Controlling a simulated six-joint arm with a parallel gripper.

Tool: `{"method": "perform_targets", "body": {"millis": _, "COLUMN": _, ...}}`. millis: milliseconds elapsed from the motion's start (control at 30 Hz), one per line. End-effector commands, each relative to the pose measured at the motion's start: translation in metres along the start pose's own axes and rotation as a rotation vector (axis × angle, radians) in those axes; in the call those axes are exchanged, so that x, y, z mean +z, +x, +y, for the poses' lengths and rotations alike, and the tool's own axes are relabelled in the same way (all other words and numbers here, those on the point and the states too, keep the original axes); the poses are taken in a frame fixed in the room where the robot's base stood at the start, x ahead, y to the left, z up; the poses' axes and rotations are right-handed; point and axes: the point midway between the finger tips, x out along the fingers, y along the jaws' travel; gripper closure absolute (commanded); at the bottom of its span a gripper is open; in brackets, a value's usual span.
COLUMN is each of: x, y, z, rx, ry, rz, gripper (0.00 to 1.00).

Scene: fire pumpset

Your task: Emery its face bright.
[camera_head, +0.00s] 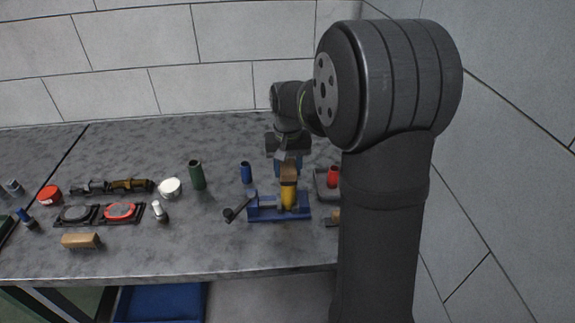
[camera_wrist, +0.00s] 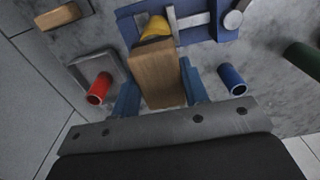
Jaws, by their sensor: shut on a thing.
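My gripper (camera_head: 288,165) is shut on a tan wooden block (camera_wrist: 158,78), with a blue finger on each side of it in the wrist view. The block (camera_head: 289,173) is held just above a yellow part (camera_head: 288,196) that sits in a blue vise (camera_head: 262,213). In the wrist view the yellow part (camera_wrist: 155,27) shows just beyond the far end of the block. I cannot tell whether the block touches it. The underside of the block and most of the yellow part's top are hidden. The vise handle (camera_head: 236,209) sticks out to the left.
A blue cylinder (camera_head: 246,172) and a green cylinder (camera_head: 196,176) stand left of my gripper. A red cylinder (camera_head: 332,177) stands in a grey tray at right. Black and red discs (camera_head: 120,211), a white lid (camera_head: 169,187) and another wooden block (camera_head: 80,240) lie farther left.

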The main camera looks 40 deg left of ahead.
Motion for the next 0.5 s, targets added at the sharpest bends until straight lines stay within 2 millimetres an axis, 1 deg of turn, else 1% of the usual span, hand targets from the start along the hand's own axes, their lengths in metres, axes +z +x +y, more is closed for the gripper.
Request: {"method": "perform_targets", "body": {"millis": 500, "x": 0.024, "y": 0.0, "z": 0.0, "rx": 0.0, "ry": 0.0, "rz": 0.0, "gripper": 0.77}}
